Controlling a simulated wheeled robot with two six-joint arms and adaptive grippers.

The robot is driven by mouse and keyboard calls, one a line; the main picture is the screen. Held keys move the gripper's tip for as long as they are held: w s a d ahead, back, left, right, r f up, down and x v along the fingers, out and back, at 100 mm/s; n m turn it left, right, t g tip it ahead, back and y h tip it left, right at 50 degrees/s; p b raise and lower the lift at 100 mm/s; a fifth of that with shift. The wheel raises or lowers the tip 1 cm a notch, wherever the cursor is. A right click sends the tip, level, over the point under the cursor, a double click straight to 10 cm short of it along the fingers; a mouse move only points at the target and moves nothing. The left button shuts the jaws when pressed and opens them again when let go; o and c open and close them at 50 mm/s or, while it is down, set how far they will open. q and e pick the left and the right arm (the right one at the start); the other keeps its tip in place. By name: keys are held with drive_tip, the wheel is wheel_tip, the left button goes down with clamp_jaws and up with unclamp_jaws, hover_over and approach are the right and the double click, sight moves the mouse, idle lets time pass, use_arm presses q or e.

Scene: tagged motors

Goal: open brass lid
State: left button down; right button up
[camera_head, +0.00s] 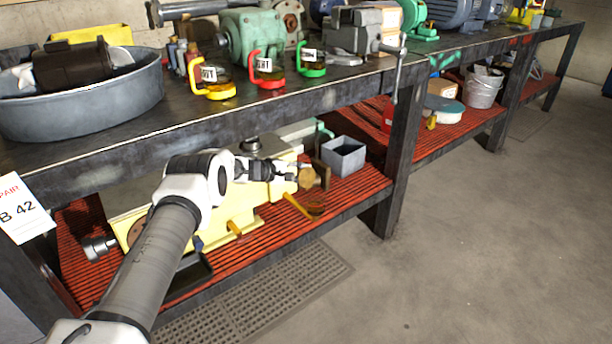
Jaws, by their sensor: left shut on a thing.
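The brass lid (308,179) is a small, round, brownish-gold piece at the right end of the pale yellow machine (232,205) on the lower red shelf. My left gripper (297,172) reaches in from the left, over the machine, and is shut on the brass lid at its edge. The fingertips are small here and partly merge with the lid, so the exact grip is hard to see. I cannot tell how far the lid stands open. My right gripper is out of view.
A grey open box (344,157) stands close to the right of the lid. A yellow-handled piece (297,205) lies below it. The dark workbench edge (270,115) runs above my arm, and a table leg (402,165) stands to the right.

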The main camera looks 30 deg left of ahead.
use_arm(q)
drive_tip(key=shift+f, duration=0.1)
idle(0.3)
drive_tip(key=c, duration=0.9)
unclamp_jaws()
